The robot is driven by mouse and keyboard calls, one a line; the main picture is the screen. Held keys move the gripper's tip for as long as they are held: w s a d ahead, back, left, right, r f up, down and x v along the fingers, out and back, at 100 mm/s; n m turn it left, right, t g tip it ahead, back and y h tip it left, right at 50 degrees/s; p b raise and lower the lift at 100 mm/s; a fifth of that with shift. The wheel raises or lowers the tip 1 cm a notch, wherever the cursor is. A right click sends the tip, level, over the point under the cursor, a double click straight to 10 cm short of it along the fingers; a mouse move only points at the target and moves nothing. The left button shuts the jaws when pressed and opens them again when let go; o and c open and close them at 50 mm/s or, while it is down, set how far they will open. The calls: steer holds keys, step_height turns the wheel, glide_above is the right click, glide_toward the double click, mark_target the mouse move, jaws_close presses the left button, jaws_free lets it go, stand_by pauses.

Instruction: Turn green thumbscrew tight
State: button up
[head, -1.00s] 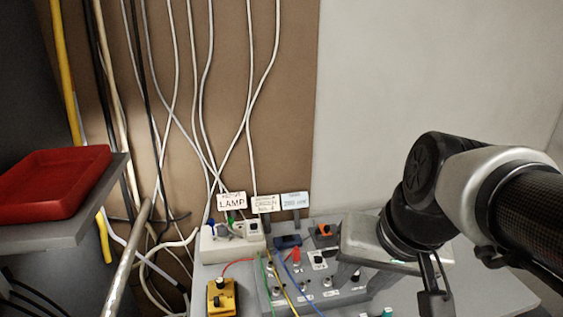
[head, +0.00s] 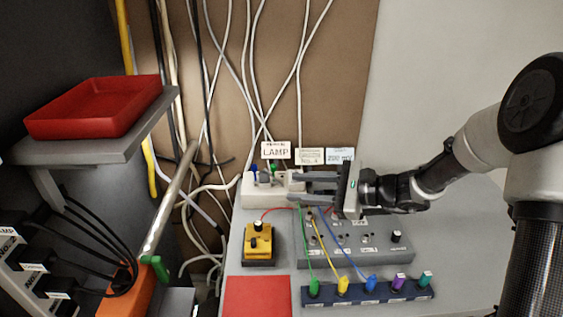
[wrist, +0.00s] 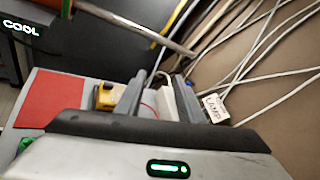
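A green knob-like piece (head: 155,267), which looks like the thumbscrew, sits at the foot of a slanted metal rod (head: 172,198), beside an orange block (head: 122,290) at the lower left of the head view. How tight it is cannot be seen. My gripper (head: 292,187) is open above the back of the bench, its two fingers pointing left. It is well to the right of the green piece and apart from it. In the wrist view my gripper (wrist: 157,80) shows two spread fingers with nothing held between them.
A red tray (head: 95,107) rests on a grey shelf (head: 150,125) at left. The bench carries a white socket box (head: 262,192), a yellow box (head: 259,240), a grey panel (head: 385,255), a strip of coloured plugs (head: 355,296) and a red mat (head: 257,297). Cables hang behind.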

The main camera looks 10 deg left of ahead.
mark_target(275, 167)
steer(key=w+f+m+t, duration=0.2)
steer(key=w+f+m, duration=0.1)
steer(key=w+d+f+m+t, duration=0.1)
steer(key=w+f+m+t, duration=0.1)
steer(key=w+m, duration=0.1)
steer(key=w+d+f+m+t+b, duration=0.1)
steer(key=w+f+m+t, duration=0.1)
steer(key=w+f+m, duration=0.1)
steer(key=shift+w+d+f+y, duration=0.25)
steer(key=shift+w+f+y, duration=0.15)
steer(key=shift+w, duration=0.15)
steer(key=b+x, duration=0.1)
steer(key=x, duration=1.6)
steer(key=shift+w+r, duration=0.2)
steer(key=shift+r, duration=0.05)
jaws_close()
